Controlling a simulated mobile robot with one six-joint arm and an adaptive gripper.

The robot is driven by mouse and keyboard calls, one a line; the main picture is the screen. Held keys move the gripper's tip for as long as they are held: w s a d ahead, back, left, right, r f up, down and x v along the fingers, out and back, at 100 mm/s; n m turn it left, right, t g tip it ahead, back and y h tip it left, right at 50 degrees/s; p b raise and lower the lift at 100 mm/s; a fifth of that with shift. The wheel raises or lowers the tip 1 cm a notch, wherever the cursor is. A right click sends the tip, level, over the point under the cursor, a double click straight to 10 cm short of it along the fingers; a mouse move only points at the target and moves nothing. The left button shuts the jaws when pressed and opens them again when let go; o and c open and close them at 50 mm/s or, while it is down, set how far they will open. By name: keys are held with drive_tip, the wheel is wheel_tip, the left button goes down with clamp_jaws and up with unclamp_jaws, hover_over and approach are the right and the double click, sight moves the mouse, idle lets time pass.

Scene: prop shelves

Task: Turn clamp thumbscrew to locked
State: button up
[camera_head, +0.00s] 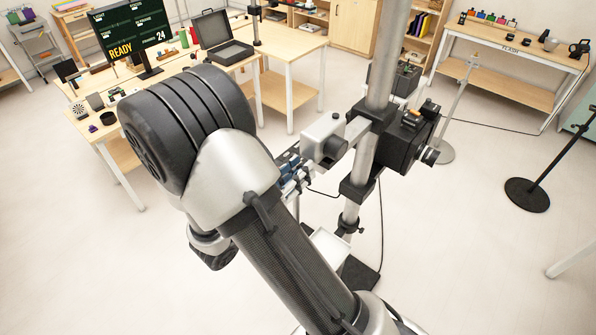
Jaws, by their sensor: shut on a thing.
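An upright metal pole (362,165) stands right of centre and carries a black clamp block (403,138). A dark knob with a silver ring (430,156) sticks out of the block's right side. Small blue and silver parts (291,172) show beside my arm, partly hidden.
A black base (358,278) lies on the floor below the pole. A thin stand with a round black foot (527,195) is at right. A wooden table with an open black case (222,45) and a monitor (135,35) is at back left.

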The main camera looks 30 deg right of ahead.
drive_tip(key=shift+f+m+b, duration=0.1)
drive_tip(key=shift+m+b, duration=0.2)
drive_tip(key=shift+b, duration=0.05)
drive_tip(key=shift+s+f+m+b, duration=0.1)
drive_tip(key=shift+f+m+b, duration=0.05)
drive_tip(key=shift+m+b, duration=8.65)
drive_tip(key=shift+f+m+b, duration=0.1)
drive_tip(key=shift+m+b, duration=7.4)
drive_tip(key=shift+b, duration=2.55)
